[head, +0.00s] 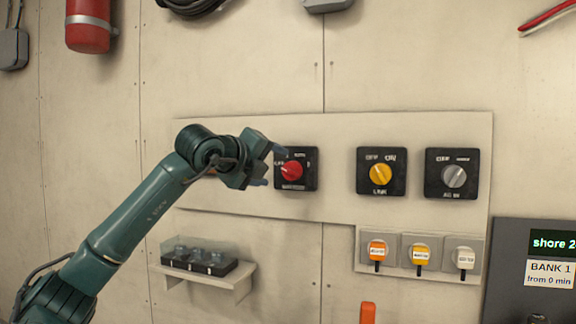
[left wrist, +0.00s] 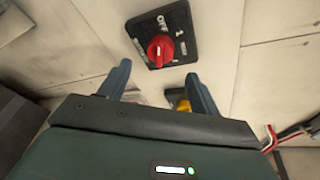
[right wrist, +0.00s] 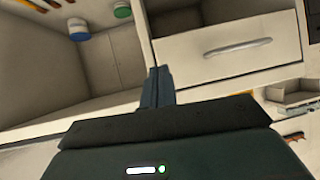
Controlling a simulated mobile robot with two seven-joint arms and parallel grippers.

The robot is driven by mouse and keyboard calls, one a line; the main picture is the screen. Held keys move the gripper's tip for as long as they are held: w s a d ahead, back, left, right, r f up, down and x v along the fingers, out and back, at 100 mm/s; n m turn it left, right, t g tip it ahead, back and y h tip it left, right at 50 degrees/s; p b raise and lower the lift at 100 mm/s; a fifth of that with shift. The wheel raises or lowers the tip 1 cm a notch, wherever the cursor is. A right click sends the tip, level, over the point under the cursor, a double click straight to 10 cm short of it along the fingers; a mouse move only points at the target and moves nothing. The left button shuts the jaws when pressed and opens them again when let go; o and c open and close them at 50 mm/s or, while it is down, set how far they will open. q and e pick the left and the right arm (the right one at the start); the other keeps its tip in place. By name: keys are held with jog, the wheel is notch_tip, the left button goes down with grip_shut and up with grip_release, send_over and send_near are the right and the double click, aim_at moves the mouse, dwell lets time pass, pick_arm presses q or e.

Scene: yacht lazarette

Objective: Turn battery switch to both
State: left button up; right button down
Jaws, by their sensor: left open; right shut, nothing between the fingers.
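The battery switch, a red knob (head: 292,170) on a square black plate, is mounted on the pale wall board; its small labels are hard to read. The red knob also shows in the left wrist view (left wrist: 160,50), just beyond the fingertips. My left gripper (head: 273,166) is open and empty, just left of the knob in the head view, its fingers apart above and below knob height. I see no clear contact. My right gripper (right wrist: 158,75) is shut and empty, facing a cabinet in the right wrist view; it is not in the head view.
A yellow-knob switch (head: 381,174) and a grey-knob switch (head: 454,176) sit to the right on the same board. Tagged breakers (head: 420,253) are below them. A small shelf (head: 233,282) with a clear-covered block juts out below my left arm. A drawer (right wrist: 237,47) faces the right wrist.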

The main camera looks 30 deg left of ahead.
aim_at(288, 170)
pick_arm(q)
jog(key=p+x, duration=0.2)
jog(key=x, duration=0.4)
jog(key=shift+w, duration=0.4)
jog(key=shift+w+f, duration=0.2)
jog(key=shift+w, duration=0.05)
pick_arm(e)
jog(key=shift+s+d+f+h, duration=0.15)
jog(key=shift+d+h, duration=0.25)
jog(key=shift+d, duration=0.4)
pick_arm(q)
jog(key=shift+c, duration=0.4)
jog(key=c, duration=0.9)
pick_arm(e)
jog(key=shift+a, duration=0.1)
